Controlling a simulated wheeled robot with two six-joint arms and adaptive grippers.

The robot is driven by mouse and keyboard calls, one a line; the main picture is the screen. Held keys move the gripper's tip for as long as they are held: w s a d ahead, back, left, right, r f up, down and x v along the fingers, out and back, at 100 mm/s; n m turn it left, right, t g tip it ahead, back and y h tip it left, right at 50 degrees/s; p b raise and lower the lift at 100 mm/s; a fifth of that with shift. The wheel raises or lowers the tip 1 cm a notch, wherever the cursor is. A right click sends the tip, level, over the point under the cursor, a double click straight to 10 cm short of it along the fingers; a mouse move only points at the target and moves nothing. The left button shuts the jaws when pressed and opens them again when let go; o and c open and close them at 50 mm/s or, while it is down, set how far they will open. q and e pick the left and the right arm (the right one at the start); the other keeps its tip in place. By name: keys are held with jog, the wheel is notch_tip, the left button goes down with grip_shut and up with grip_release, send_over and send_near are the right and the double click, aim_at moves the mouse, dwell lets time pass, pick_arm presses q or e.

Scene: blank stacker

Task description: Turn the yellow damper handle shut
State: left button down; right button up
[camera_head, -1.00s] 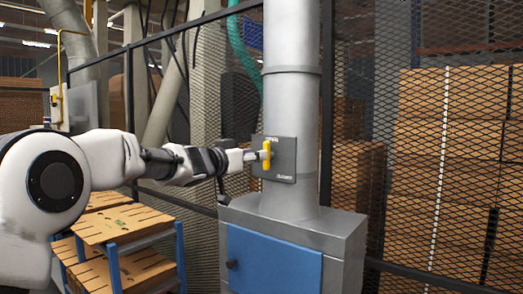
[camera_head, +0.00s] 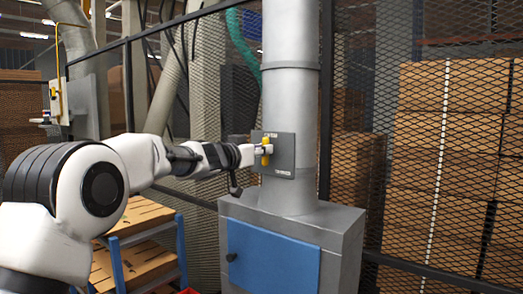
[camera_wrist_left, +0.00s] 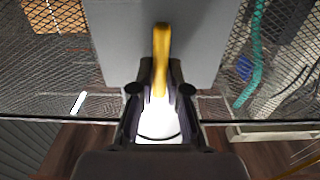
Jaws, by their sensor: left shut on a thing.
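The yellow damper handle (camera_head: 266,160) is on a grey plate (camera_head: 284,168) on the front of the vertical metal duct (camera_head: 290,110). It stands about upright in the head view. My left gripper (camera_head: 264,150) comes in from the left and is shut on the handle, its fingers covering the middle. In the left wrist view the handle (camera_wrist_left: 161,45) extends from between the fingertips (camera_wrist_left: 160,88) across the plate (camera_wrist_left: 205,40). The plate's small lettering is too blurred to read. My right gripper is out of view.
The duct rises from a grey cabinet (camera_head: 342,235) with a blue door (camera_head: 272,256). A mesh fence (camera_head: 350,100) stands behind, with stacked cartons (camera_head: 450,150) beyond it. A blue-framed rack (camera_head: 182,250) holding flat cardboard is below my left arm.

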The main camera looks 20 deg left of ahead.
pick_arm(q)
jog(key=shift+r+m, duration=0.15)
jog(key=shift+m, duration=0.15)
jog(key=shift+s+d+f+m+b, duration=0.1)
jog(key=shift+m+b, duration=0.3)
jog(key=shift+m, duration=2.45)
jog(key=shift+s+d+f+m+b, duration=0.15)
jog(key=shift+m+b, duration=0.3)
jog(key=shift+m, duration=2.45)
jog(key=shift+w+d+r+m+b, duration=0.1)
jog(key=shift+m+b, duration=0.3)
jog(key=shift+m, duration=2.45)
jog(key=c, duration=1.2)
grip_release()
jog(key=shift+o, duration=0.2)
jog(key=v, duration=1.1)
jog(key=shift+s+f, duration=0.25)
jog(key=shift+f, duration=0.05)
